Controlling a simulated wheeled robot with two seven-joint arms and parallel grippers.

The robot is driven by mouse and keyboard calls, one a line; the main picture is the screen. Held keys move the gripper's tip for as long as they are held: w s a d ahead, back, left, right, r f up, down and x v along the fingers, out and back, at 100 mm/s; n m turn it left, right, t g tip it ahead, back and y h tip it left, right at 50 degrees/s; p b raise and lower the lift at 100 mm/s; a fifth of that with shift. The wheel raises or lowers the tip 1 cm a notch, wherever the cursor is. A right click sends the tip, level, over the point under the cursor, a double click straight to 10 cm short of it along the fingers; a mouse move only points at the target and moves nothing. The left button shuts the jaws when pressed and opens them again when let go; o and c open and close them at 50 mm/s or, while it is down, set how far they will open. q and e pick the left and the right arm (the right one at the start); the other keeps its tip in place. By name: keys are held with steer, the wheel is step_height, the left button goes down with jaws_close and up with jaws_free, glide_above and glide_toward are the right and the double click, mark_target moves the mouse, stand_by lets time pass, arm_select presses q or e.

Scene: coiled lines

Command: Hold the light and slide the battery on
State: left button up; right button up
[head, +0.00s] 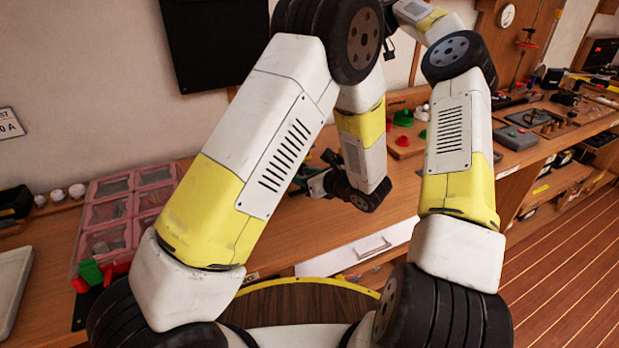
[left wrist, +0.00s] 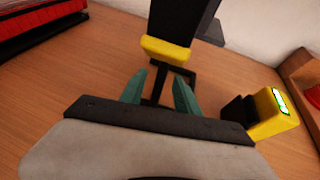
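My left gripper (left wrist: 160,92) is open, its two teal fingers apart. In the head view the left gripper (head: 325,172) is low over the bench, partly hidden by my arm. In the left wrist view, a black upright body with a yellow lower block (left wrist: 167,50) on a thin black frame stands just ahead, probably the light. Part of the frame shows between the fingers, with no clear grip. A yellow and black block (left wrist: 272,118) with a glowing green-white patch, possibly the battery, lies to the right, apart from the gripper.
A pink-framed compartment case (head: 105,243) sits at the bench's left. Red and green parts (head: 402,118) stand on a board farther right. A grey box (head: 515,137) and small tools lie beyond. A red and black case (left wrist: 40,28) is at the left wrist view's upper left.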

arm_select(q)
steer(key=shift+x, duration=2)
jaws_close()
